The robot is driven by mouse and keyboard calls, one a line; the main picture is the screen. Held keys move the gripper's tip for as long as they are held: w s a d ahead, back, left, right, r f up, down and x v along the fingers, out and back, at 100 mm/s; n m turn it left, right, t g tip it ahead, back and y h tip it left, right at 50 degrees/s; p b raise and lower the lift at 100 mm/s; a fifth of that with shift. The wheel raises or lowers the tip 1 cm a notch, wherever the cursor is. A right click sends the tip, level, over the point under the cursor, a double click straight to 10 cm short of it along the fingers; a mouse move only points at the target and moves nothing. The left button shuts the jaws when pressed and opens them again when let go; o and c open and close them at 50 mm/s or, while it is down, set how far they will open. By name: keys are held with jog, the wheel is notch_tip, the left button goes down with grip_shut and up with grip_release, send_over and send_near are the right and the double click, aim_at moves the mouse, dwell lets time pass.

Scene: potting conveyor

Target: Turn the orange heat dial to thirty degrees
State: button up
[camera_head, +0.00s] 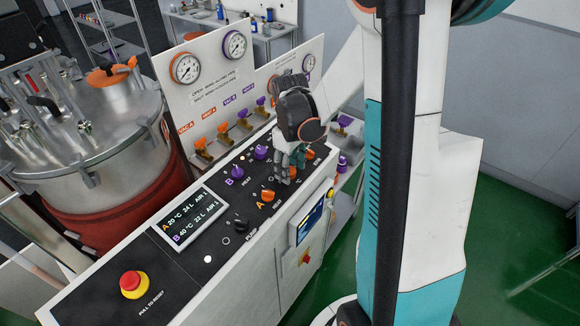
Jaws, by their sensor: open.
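The black control panel carries a front row of orange dials marked A. One orange dial (267,196) stands clear at the left of this row. Another orange dial (294,172) is partly hidden by my gripper (287,177), and a third orange dial (309,154) shows just beyond it. My gripper is open and points down at the panel over the middle orange dial. I cannot tell whether it touches the dial. The display (188,220) reads A 20 °C, 24 L and B 40 °C, 22 L.
Purple dials (236,173) form the row behind. A black knob (241,226) and a red emergency button (132,283) lie to the left. Behind stand orange and purple valve handles (223,131) and gauges (186,68). A steel vessel (90,140) is at left.

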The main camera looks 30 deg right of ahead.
jog(key=c, duration=1.1)
jog(key=shift+m, duration=0.3)
jog(key=m+b, duration=0.2)
jog(key=m, duration=0.1)
jog(key=shift+d+f+y, duration=0.1)
jog(key=shift+y, duration=0.2)
jog(key=shift+m+y+b, duration=0.3)
jog(key=shift+m+b, duration=0.25)
jog(key=shift+m, duration=1.45)
